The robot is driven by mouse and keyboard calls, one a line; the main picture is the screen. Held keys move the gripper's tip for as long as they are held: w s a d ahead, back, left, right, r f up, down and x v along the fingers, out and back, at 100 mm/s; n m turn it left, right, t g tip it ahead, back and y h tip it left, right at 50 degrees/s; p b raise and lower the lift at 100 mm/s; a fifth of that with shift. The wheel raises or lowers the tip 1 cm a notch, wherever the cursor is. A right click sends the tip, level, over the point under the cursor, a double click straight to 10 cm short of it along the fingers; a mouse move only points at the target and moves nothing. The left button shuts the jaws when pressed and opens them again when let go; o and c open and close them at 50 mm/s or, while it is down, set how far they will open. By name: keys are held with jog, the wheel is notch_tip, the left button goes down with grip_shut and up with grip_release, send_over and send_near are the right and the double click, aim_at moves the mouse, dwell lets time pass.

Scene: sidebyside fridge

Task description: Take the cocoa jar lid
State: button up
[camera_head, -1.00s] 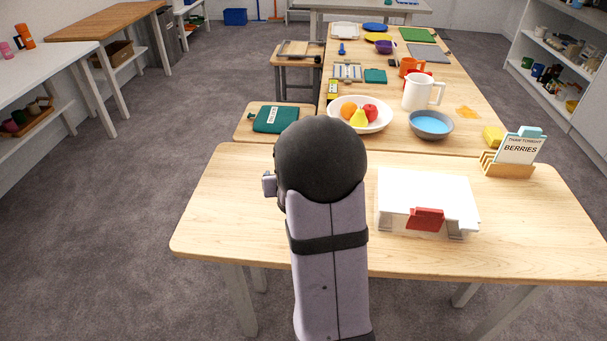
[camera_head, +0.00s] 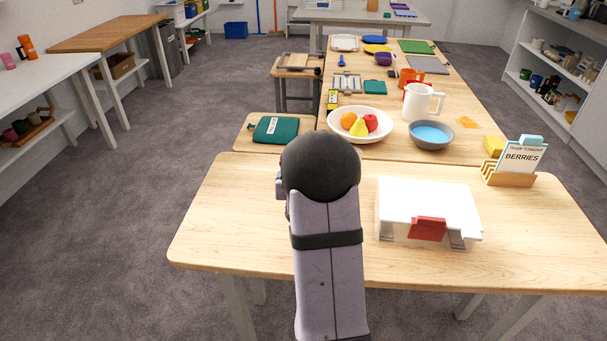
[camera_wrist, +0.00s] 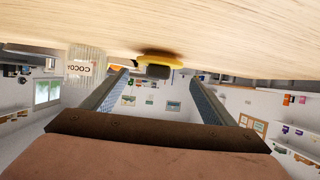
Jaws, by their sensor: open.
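In the wrist view, which is upside down, a yellow disc with a dark grey knob (camera_wrist: 158,60) lies on the wooden table; it looks like the cocoa jar lid. A pale ribbed jar with a partly readable "COCO" label (camera_wrist: 86,66) stands on the table to its left in that picture. My gripper (camera_wrist: 158,78) is open and empty, with its fingers spread on either side of the lid's knob in the picture. How far the fingertips are from the lid is hard to tell. In the head view my arm hides the lid, the jar and my gripper.
On the near table (camera_head: 230,240), a white box with a red latch (camera_head: 428,205) stands right of my arm. A berries sign in a wooden rack (camera_head: 510,178) is at the right. Beyond are a fruit bowl (camera_head: 338,132), a blue-filled bowl (camera_head: 431,134) and a white pitcher (camera_head: 418,103).

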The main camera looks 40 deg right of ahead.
jog(key=shift+p+x, duration=0.4)
jog(key=shift+x, duration=2)
jog(key=shift+s+d+f, duration=0.1)
jog(key=shift+s+f, duration=0.05)
jog(key=c, duration=0.9)
jog(key=shift+s+f, duration=0.1)
jog(key=shift+c, duration=1.1)
